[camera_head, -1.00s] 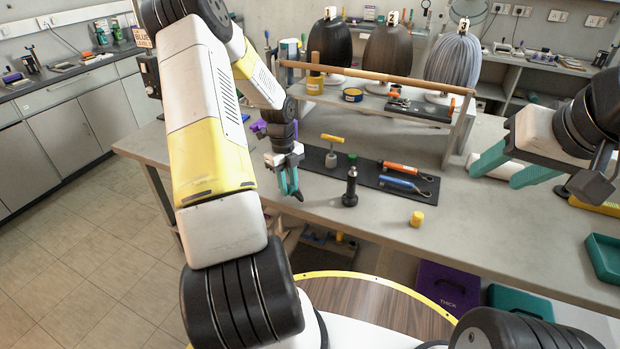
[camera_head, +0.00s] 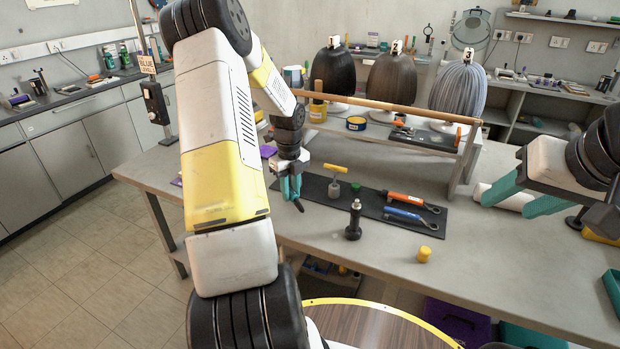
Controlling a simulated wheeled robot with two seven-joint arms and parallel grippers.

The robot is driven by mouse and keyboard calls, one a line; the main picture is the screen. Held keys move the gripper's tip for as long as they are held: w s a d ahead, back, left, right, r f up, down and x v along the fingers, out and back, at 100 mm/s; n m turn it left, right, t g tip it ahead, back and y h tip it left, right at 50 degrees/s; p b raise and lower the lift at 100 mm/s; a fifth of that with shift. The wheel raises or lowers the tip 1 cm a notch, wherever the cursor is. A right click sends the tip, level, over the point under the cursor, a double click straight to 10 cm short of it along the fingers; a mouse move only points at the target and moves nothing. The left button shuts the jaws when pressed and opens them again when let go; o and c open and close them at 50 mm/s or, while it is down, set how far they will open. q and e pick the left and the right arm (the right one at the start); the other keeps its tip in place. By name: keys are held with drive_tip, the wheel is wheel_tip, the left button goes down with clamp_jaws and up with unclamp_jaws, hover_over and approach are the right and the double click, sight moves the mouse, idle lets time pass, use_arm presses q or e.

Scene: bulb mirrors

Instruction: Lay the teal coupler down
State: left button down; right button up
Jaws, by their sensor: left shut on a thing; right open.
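My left gripper (camera_head: 291,188), with teal fingers, is in the middle left of the view, over the near left end of the dark mat. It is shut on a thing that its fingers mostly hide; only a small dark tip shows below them. I cannot make out the teal coupler apart from the teal fingers.
The dark mat (camera_head: 374,201) bears a yellow-headed hammer (camera_head: 335,168), orange (camera_head: 405,197) and blue-handled (camera_head: 402,214) tools, and a small green piece (camera_head: 355,187). A black upright tool (camera_head: 354,221) and yellow cylinder (camera_head: 424,253) stand nearer. Bare table (camera_head: 480,265) lies front right.

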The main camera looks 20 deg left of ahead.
use_arm(q)
hover_over(292, 220)
drive_tip(key=shift+w+f, duration=0.15)
drive_tip(key=shift+f, duration=3.3)
drive_tip(key=shift+f, duration=0.9)
drive_tip(key=c, duration=1)
unclamp_jaws()
drive_tip(key=o, duration=0.5)
drive_tip(key=shift+o, duration=0.2)
drive_tip(key=shift+r, duration=3.5)
